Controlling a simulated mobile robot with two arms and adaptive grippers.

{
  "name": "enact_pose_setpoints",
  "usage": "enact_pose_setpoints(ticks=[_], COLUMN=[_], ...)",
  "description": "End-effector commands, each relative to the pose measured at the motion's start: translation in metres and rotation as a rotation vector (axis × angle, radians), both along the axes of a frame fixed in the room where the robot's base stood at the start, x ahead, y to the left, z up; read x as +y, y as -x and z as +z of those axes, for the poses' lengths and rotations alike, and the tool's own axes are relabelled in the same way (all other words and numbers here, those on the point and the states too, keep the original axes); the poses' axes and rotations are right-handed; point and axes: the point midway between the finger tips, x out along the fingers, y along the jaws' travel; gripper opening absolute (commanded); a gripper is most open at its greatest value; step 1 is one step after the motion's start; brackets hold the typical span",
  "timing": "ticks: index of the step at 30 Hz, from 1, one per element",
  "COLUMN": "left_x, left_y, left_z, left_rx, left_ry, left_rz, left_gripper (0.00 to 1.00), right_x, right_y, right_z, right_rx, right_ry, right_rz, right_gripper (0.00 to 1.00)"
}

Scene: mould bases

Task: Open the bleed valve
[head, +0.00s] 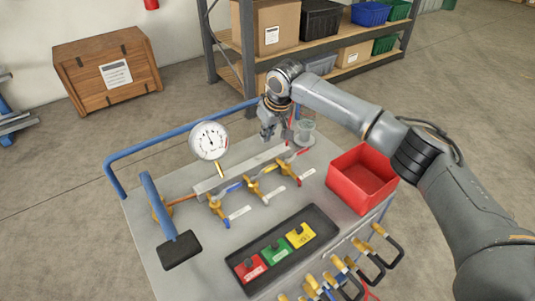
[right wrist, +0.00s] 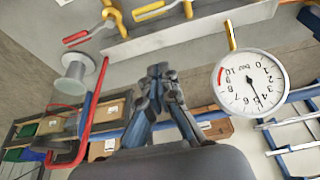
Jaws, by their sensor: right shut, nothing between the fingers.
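A row of brass valves stands on a pipe manifold (head: 240,170) on the grey cart top. The valve at its right end has a red lever (head: 299,155), which also shows in the right wrist view (right wrist: 77,38). I cannot tell from markings which valve is the bleed valve. A round white pressure gauge (head: 209,140) stands behind the manifold and shows in the wrist view (right wrist: 250,83). My right gripper (head: 268,133) is shut and empty, above and behind the manifold's right end, apart from the valves. My left gripper is not in view.
A red bin (head: 362,178) stands on the cart's right side. A black tray (head: 283,250) holds red, green and yellow blocks. Several padlocks (head: 343,265) hang at the front edge. A blue rail runs behind.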

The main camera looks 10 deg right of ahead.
Motion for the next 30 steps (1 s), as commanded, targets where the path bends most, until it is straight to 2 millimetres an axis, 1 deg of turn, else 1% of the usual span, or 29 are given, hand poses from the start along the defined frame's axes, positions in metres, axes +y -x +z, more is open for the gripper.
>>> enact_pose_setpoints(ticks=[2,5,9,14,21,23,30], left_x=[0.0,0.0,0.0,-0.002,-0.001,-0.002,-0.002], left_y=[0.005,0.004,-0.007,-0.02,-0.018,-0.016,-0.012], left_z=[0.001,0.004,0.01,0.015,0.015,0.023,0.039], left_rx=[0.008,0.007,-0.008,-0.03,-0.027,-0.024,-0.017], left_ry=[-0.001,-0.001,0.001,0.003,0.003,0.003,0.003], left_rz=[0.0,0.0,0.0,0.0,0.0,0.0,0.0], left_gripper=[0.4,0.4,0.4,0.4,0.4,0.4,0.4], right_x=[0.001,0.002,0.006,0.01,0.013,0.009,0.001], right_y=[-0.001,-0.005,-0.013,-0.022,-0.031,-0.025,-0.005], right_z=[-0.005,-0.017,-0.042,-0.068,-0.096,-0.09,-0.091], right_rx=[0.004,0.005,0.005,0.004,0.002,0.0,0.001], right_ry=[0.002,0.002,0.003,0.001,0.001,0.003,0.003], right_rz=[0.0,-0.001,-0.002,-0.001,-0.001,0.001,0.001], right_gripper=[0.0,0.0,0.0,0.0,0.0,0.0,0.0])
